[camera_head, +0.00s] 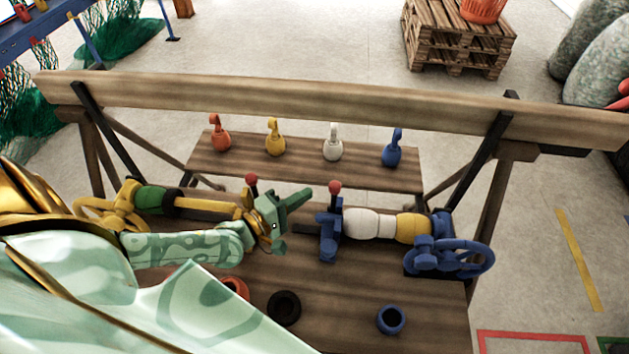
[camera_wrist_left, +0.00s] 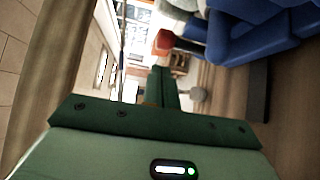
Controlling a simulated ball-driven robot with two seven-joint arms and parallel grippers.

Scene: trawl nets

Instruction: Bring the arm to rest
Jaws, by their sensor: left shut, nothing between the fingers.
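My left gripper (camera_head: 306,194) is shut and empty above the wooden bench (camera_head: 340,290), with its fingers pointing right. Its patterned green arm comes in from the left, low over the bench. In the left wrist view its dark green fingers (camera_wrist_left: 166,88) lie together with nothing between them. The fingertips are just left of a blue fixture (camera_head: 328,232) with a red knob, and seem apart from it. A yellow and green fixture (camera_head: 155,198) with a handwheel lies behind my arm and is partly hidden. My right gripper is not in view.
An orange (camera_head: 220,135), a yellow (camera_head: 275,138), a white (camera_head: 333,145) and a blue hooked weight (camera_head: 392,150) stand on the back shelf. A wooden rail (camera_head: 330,100) crosses behind. A black ring (camera_head: 284,307) and a blue ring (camera_head: 391,319) lie in front.

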